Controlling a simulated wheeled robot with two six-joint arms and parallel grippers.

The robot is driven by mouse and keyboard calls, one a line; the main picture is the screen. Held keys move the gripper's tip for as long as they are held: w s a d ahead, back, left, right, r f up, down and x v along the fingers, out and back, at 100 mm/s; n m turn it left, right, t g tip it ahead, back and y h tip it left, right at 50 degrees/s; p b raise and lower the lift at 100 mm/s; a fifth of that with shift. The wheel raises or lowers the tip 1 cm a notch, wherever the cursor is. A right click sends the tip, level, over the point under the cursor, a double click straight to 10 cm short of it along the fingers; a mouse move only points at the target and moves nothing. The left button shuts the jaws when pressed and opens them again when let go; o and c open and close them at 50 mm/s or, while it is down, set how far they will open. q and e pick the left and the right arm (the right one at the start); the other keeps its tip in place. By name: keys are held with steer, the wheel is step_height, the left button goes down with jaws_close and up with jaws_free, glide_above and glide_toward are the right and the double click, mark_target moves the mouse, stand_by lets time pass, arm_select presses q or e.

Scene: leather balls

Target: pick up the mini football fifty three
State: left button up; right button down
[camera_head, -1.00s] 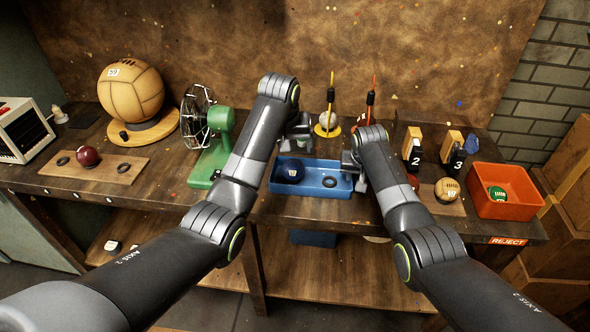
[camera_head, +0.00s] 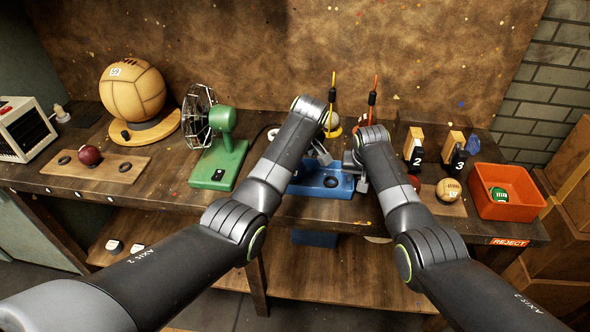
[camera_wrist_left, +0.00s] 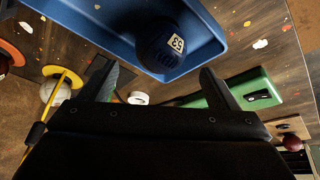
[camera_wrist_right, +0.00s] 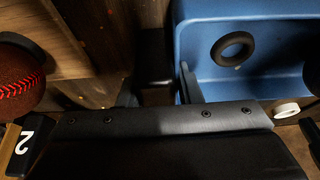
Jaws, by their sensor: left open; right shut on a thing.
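A dark navy ball with a pale number label that seems to read 53 (camera_wrist_left: 165,48) sits in the blue tray (camera_wrist_left: 110,22). The head view shows the tray (camera_head: 318,191), but my left arm hides the ball there. My left gripper (camera_wrist_left: 155,85) is open and empty, its fingers pointing toward the tray with the ball ahead between them. My right gripper (camera_head: 358,176) is shut on the tray's right wall; the right wrist view shows one finger inside the tray (camera_wrist_right: 205,60) and the other outside, partly in shadow.
A black ring (camera_wrist_right: 233,47) lies in the tray. A green fan (camera_head: 218,160) stands left of it. Several other balls, a big tan one (camera_head: 132,95), numbered wooden blocks and an orange bin (camera_head: 508,205) crowd the bench. Upright tools stand behind the tray.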

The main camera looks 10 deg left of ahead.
arm_select(q)
steer(key=x, duration=0.3)
steer(key=shift+s+d+f, duration=0.2)
steer(key=shift+s+f, duration=0.05)
steer(key=shift+f, duration=0.05)
steer(key=shift+x, duration=1.1)
steer(key=c, duration=1.1)
step_height(320, 180, up, 10)
steer(key=shift+r, duration=0.1)
arm_select(e)
steer(key=c, duration=0.9)
jaws_free()
steer(key=shift+c, duration=0.2)
steer(key=shift+r, duration=0.1)
